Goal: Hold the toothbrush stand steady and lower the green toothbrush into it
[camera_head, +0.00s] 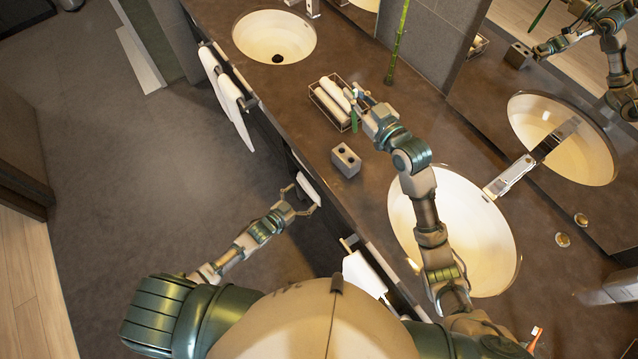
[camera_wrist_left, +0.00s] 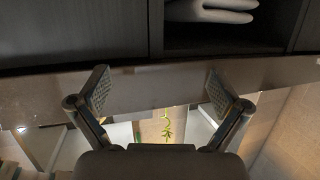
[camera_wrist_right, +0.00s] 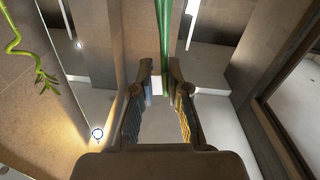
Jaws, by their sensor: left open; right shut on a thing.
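The toothbrush stand (camera_head: 346,160) is a grey block with dark holes on top. It stands upright on the counter between the two basins. My right gripper (camera_head: 360,97) is shut on the green toothbrush (camera_head: 354,119), beyond the stand in the head view. In the right wrist view, the green toothbrush (camera_wrist_right: 163,40) extends up from between my fingertips. My left gripper (camera_head: 302,194) is open and empty by the counter's front edge, nearer me than the stand and apart from it. Its spread fingers also show in the left wrist view (camera_wrist_left: 160,90); the stand cannot be made out there.
A wire basket of rolled white towels (camera_head: 334,103) lies close to my right gripper. A green bamboo stalk (camera_head: 399,40) rises behind it. Basins lie far left (camera_head: 273,37) and right (camera_head: 470,230). An orange toothbrush (camera_head: 535,340) is at lower right. Towels (camera_head: 232,105) hang along the counter front.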

